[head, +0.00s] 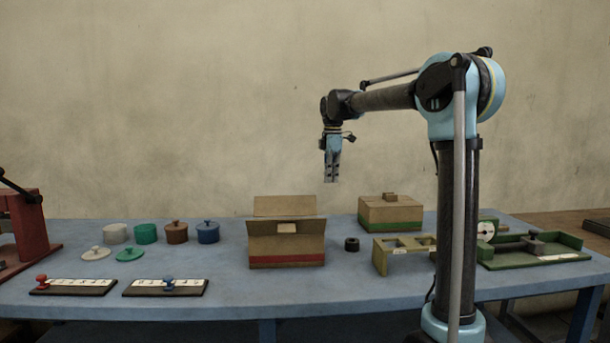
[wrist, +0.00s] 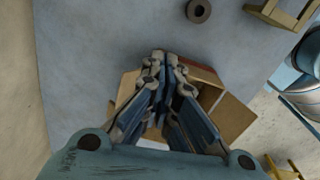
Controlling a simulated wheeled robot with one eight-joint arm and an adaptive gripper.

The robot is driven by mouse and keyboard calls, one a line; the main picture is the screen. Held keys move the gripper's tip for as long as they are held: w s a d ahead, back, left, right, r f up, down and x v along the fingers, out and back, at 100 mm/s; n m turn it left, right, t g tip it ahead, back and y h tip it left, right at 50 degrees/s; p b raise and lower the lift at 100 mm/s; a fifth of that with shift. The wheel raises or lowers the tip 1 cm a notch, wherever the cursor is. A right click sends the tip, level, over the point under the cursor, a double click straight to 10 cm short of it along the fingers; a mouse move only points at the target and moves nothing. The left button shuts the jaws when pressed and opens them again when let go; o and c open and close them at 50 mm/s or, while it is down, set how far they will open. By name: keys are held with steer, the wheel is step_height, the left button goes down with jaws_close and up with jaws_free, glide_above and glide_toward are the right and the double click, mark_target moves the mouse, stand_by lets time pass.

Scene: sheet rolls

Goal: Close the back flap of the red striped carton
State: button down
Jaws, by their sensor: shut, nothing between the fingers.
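The red striped carton (head: 287,250) stands on the blue table, a red band low on its front. Its back flap (head: 285,206) stands up behind the opening. A front panel with a pale label leans outward at the top. My gripper (head: 332,174) hangs fingers down, well above the table and a little right of the carton. Its fingers are together and empty. In the wrist view the shut gripper (wrist: 166,58) covers much of the carton (wrist: 208,96); a tan flap (wrist: 234,118) spreads out at its right side. The covered part of the carton cannot be seen.
A dark ring (head: 352,244) and a tan slotted stand (head: 403,252) are right of the carton. A lidded green-striped box (head: 390,212) stands behind them. Several coloured pots and lids, including a blue pot (head: 208,232), are on the left. Two label boards lie in front.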

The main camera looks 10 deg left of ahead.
steer(key=w+a+n, duration=0.5)
steer(key=w+a, duration=0.1)
steer(key=a, duration=0.5)
step_height(320, 180, down, 10)
steer(key=shift+r, duration=0.1)
stand_by(1.1)
steer(key=shift+s+d+r, duration=0.2)
steer(key=shift+s+d, duration=0.3)
steer(key=shift+s, duration=1.5)
steer(key=shift+s+d+r, duration=0.25)
steer(key=shift+s+d, duration=0.25)
steer(key=shift+s, duration=1.5)
steer(key=shift+s+d+r, duration=0.2)
steer(key=shift+s+d, duration=0.3)
steer(key=shift+s, duration=1.5)
step_height(320, 180, up, 9)
